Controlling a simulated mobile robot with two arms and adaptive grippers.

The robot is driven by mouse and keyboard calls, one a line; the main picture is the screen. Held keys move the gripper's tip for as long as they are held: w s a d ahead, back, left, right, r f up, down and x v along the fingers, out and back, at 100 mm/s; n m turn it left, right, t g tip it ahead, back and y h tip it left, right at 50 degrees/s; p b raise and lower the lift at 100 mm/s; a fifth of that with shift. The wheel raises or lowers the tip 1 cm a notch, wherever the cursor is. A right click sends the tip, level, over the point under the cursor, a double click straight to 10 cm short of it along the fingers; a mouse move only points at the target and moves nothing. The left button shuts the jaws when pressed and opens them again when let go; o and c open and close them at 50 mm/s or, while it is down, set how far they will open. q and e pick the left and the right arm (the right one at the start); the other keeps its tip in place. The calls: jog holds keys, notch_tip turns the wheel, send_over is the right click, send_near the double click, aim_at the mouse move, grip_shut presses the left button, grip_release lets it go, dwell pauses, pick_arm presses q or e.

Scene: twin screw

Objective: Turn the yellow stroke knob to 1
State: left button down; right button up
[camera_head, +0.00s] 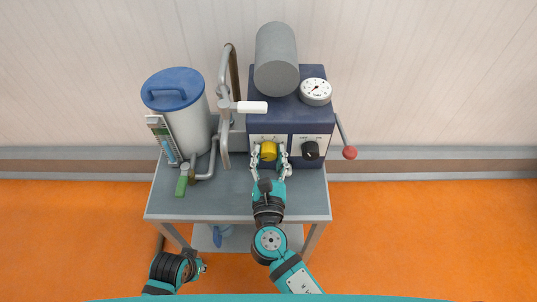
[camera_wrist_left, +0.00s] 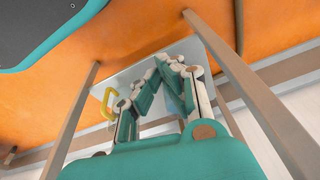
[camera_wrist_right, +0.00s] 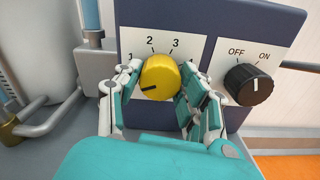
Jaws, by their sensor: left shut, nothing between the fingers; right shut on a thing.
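The yellow stroke knob (camera_head: 269,151) sits on the white left panel of the dark blue machine box (camera_head: 287,112). In the right wrist view the knob (camera_wrist_right: 160,76) shows a black mark at its lower left, pointing left and slightly down, below the printed 1. The numbers 1, 2 and 3 run over its top from left to right. My right gripper (camera_head: 269,157) has its fingers on either side of the knob, shut on it. My left gripper (camera_wrist_left: 170,66) is shut and empty, low in front of the table.
A black OFF/ON knob (camera_wrist_right: 248,84) sits right of the yellow one, its mark pointing up. A red-tipped lever (camera_head: 349,152), a dial gauge (camera_head: 315,91) and a grey cylinder (camera_head: 276,60) are on the box. Pipes and a blue-lidded tank (camera_head: 174,89) stand left. The tabletop's front (camera_head: 215,207) is clear.

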pick_arm(q)
jog(key=shift+s+f, duration=0.1)
jog(key=shift+s, duration=0.05)
pick_arm(e)
jog(key=shift+m, duration=0.3)
jog(key=shift+c, duration=0.3)
jog(key=m+b, duration=0.3)
jog(key=m, duration=0.4)
jog(key=shift+f+b, duration=0.1)
jog(key=shift+b, duration=0.3)
jog(key=shift+m, duration=0.4)
pick_arm(q)
jog(key=w+v, duration=0.2)
jog(key=v, duration=1)
jog(key=shift+r+t, duration=0.4)
jog(key=shift+r, duration=0.2)
jog(key=shift+s+a, duration=0.1)
jog(key=shift+a, duration=0.05)
pick_arm(e)
jog(key=shift+m, duration=0.3)
jog(key=o, duration=1.2)
